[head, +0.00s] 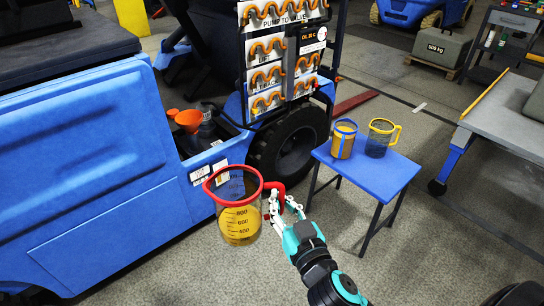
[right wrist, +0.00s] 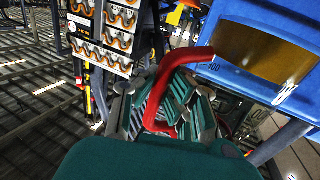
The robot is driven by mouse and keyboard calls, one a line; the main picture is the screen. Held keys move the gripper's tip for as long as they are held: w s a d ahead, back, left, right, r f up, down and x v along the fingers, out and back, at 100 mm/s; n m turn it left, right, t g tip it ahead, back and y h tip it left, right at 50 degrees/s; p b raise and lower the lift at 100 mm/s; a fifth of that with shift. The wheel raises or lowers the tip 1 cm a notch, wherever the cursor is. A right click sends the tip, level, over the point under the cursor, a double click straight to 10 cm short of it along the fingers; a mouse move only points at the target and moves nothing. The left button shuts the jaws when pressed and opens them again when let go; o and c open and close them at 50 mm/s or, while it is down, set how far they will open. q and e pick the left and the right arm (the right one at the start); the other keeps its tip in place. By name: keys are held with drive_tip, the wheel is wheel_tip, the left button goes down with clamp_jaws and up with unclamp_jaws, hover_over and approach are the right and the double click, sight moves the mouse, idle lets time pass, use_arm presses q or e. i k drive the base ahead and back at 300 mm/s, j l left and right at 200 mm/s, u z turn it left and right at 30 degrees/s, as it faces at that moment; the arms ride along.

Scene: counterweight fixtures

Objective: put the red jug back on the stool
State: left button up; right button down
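The red jug (head: 240,222) is a clear measuring jug with a red rim and red handle, holding amber liquid. It is in the air left of the stool, tilted slightly in the head view. My right gripper (head: 281,206) is shut on its handle; in the right wrist view the red handle (right wrist: 206,54) passes between the fingers (right wrist: 172,108). The blue stool (head: 392,180) stands to the right, beyond the gripper. A yellow-handled jug (head: 378,142) and a blue-and-yellow container (head: 343,140) stand side by side on its far part. My left gripper is out of view.
A blue vehicle (head: 90,170) fills the left, with its black wheel (head: 290,142) just behind the jug. An orange funnel (head: 188,120) sits in its opening. A rack of orange hooks (head: 268,75) stands above the wheel. A workbench (head: 500,125) is at the right. The stool's near part is bare.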

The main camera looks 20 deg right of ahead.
sight(392, 179)
drive_tip(key=i+z, duration=0.1)
drive_tip(key=z, duration=0.75)
drive_tip(key=i+z, duration=0.35)
drive_tip(key=i+j+z, duration=0.3)
drive_tip(key=i, duration=0.15)
drive_tip(key=i+j+z, duration=0.15)
drive_tip(key=i+z, duration=0.2)
drive_tip(key=i+j, duration=0.25)
drive_tip(key=i+l, duration=0.05)
drive_tip(key=i, duration=0.05)
